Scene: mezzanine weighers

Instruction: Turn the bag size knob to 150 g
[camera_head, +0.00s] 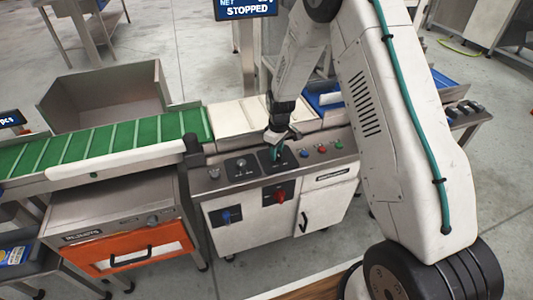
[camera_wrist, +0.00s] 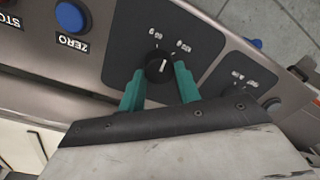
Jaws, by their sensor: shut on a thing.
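My gripper (camera_head: 276,151) reaches down to a dark plate on the top panel of the weigher cabinet. In the wrist view its two teal fingers (camera_wrist: 159,84) stand on either side of a round black knob (camera_wrist: 158,66) and are shut on it. The knob has a white pointer line, roughly upright in the picture, between two upside-down white labels (camera_wrist: 170,38) whose figures are too small to read surely. In the head view the gripper hides most of this knob.
A second dark plate with a knob (camera_head: 240,164) lies just left. A blue ZERO button (camera_wrist: 70,15) and a red button (camera_head: 305,153) sit to the knob's other side. A red switch (camera_head: 280,196) and a blue switch (camera_head: 227,216) are on the cabinet front. A green conveyor (camera_head: 110,138) runs left.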

